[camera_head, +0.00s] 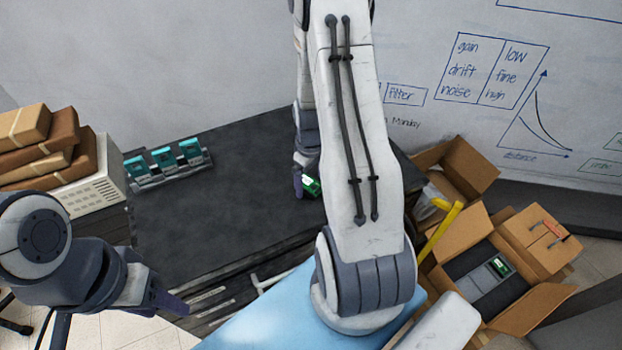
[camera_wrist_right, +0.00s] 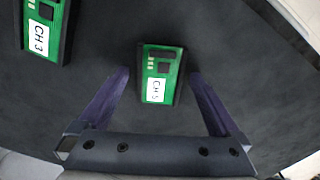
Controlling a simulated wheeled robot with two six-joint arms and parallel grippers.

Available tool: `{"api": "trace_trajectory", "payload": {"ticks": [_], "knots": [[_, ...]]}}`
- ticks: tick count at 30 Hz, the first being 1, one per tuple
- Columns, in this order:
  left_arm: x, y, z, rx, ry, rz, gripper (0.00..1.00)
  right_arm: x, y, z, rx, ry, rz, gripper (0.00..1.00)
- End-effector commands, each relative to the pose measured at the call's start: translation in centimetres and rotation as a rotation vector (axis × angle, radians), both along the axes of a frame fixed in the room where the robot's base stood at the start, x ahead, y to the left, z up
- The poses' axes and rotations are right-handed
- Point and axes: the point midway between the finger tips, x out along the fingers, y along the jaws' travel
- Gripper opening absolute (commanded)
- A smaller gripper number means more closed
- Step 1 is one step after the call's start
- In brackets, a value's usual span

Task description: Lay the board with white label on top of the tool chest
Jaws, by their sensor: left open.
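A green board with a white "CH 5" label (camera_wrist_right: 160,72) lies on a dark surface in the right wrist view. It also shows in the head view (camera_head: 312,186), partly covered by my right gripper. My right gripper (camera_wrist_right: 160,76) is open, its fingers on either side of the board with a gap at each side. A second green board labelled "CH 3" (camera_wrist_right: 42,32) lies to its left. The tool chest (camera_head: 200,235) has a dark top, partly hidden behind my right arm. My left gripper (camera_head: 168,302) is open and empty beside the chest's front left.
A row of teal-faced units (camera_head: 165,163) stands at the chest's back left. Brown parcels (camera_head: 45,145) lie on a white vented box (camera_head: 95,190) at left. Open cardboard boxes (camera_head: 535,240) stand at right, one with a green board (camera_head: 500,266) inside. The chest's middle is clear.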

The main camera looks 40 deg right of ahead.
Motion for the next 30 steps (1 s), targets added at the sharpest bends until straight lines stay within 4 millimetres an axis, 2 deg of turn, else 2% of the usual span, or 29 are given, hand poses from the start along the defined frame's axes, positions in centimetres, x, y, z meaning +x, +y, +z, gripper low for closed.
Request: {"api": "trace_trajectory", "payload": {"ticks": [5,8,11,22,27,30], "knots": [[0.0,0.0,0.4,0.0,0.0,0.0,0.5,0.0,0.0,0.5,0.0,-0.001,0.0,0.99],[0.0,0.0,-0.2,0.0,0.0,0.0,0.5,0.1,-0.1,1.1,-0.002,-0.003,0.0,0.99],[0.0,0.0,-0.8,0.0,0.0,0.001,0.5,0.2,-0.1,2.5,-0.004,-0.007,0.0,0.99],[0.0,0.0,-2.7,0.0,0.0,0.004,0.5,0.1,-0.1,9.9,-0.004,-0.007,0.0,0.99],[0.0,0.0,-3.0,0.0,0.0,0.005,0.5,0.1,0.0,11.8,-0.002,-0.002,0.0,0.99],[0.0,0.0,-3.0,0.0,0.0,0.005,0.5,0.0,0.0,12.2,0.0,0.0,0.0,0.99]]}}
